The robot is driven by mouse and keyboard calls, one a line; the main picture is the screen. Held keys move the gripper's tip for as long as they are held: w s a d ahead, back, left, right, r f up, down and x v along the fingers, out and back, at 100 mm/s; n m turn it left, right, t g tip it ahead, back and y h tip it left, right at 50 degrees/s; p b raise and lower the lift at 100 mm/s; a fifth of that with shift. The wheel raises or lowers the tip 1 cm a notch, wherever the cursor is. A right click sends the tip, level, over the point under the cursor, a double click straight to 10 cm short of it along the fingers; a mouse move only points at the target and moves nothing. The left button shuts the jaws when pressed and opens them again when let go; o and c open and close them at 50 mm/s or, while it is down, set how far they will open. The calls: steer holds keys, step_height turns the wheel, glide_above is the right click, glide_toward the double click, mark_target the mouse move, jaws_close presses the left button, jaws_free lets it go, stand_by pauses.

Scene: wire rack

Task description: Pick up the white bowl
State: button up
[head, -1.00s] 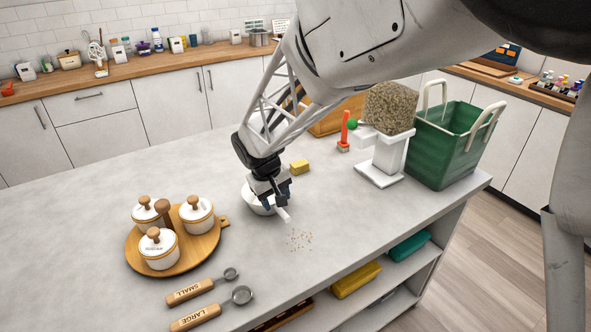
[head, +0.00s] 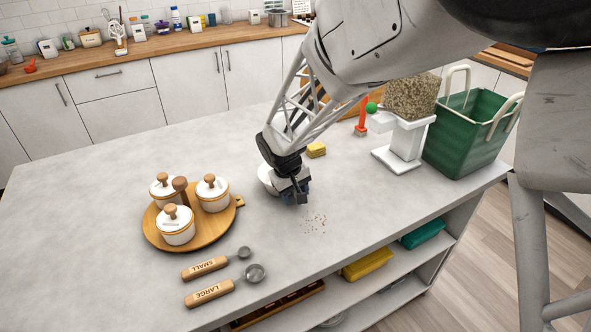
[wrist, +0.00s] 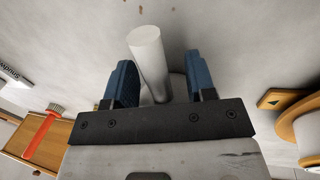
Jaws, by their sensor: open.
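The white bowl (head: 267,178) is on the grey counter, mostly hidden behind my gripper in the head view. My gripper (head: 297,197) is low at the bowl's near right side, pointing down. In the wrist view my gripper (wrist: 160,75) is open, its two blue fingers apart. A white rod (wrist: 147,52) lies between the fingers in that view, with gaps on both sides. I cannot tell whether the rod is part of the bowl or a separate piece. The rod is hidden in the head view now.
Crumbs (head: 315,223) lie just in front of my gripper. A yellow sponge (head: 316,150) is behind it. A round wooden board (head: 155,235) with lidded jars and two measuring spoons (head: 212,292) are to the left. A white stand (head: 400,150) and green bin (head: 465,145) are at right.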

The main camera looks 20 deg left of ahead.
steer(key=shift+w+d+f, duration=0.1)
steer(key=shift+f, duration=0.5)
steer(key=shift+c, duration=0.5)
jaws_close()
